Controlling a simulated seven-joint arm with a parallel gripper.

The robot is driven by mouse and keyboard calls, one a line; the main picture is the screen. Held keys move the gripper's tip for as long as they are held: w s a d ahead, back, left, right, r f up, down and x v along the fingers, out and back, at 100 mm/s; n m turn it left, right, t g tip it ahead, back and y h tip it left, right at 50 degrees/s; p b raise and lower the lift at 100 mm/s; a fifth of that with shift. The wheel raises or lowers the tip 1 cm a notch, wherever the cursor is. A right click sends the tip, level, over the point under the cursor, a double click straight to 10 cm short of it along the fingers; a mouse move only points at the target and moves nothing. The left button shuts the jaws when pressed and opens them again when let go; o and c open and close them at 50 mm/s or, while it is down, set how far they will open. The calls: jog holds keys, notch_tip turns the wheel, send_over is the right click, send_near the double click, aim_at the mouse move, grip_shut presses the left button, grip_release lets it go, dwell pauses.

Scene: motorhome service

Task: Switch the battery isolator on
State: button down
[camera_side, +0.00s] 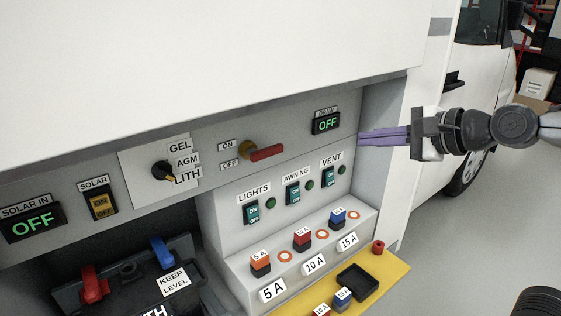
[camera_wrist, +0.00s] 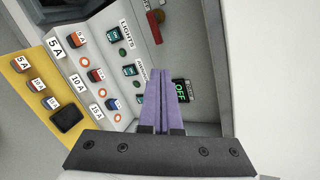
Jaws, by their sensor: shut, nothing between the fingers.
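The battery isolator (camera_side: 266,153) is a red handle on a brass-coloured hub, on the upper panel beside the ON and OFF labels. Its handle lies roughly level, beside the OFF label (camera_side: 229,165) and below the ON label (camera_side: 227,146). The red handle also shows at the top of the wrist view (camera_wrist: 155,27). My gripper (camera_side: 362,136) is at the right end of the panel recess, apart from the isolator. Its purple fingers are shut and empty, and in the wrist view (camera_wrist: 160,88) they point up toward the panel.
A display (camera_side: 326,123) reading OFF is near my fingertips. Below are rocker switches (camera_side: 293,193) for lights, awning and vent, then fuses (camera_side: 302,236) on a ledge. A yellow shelf (camera_side: 390,271) juts out below. The recess's right wall (camera_side: 380,105) is beside my fingers.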

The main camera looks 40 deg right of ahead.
jog(key=w+m+t, duration=0.2)
jog(key=w+m, duration=0.5)
jog(key=m, duration=0.1)
jog(key=m+g+h, duration=0.1)
jog(key=m+h, duration=0.1)
jog(key=m, duration=0.4)
send_near(265, 151)
jog(key=s+d+f, duration=0.2)
jog(key=d+f, duration=0.1)
jog(key=f, duration=0.4)
jog(key=shift+d, duration=0.2)
jog(key=shift+w, duration=0.15)
jog(key=x, duration=1)
jog(key=shift+a+r, duration=0.15)
jog(key=shift+r, duration=1.9)
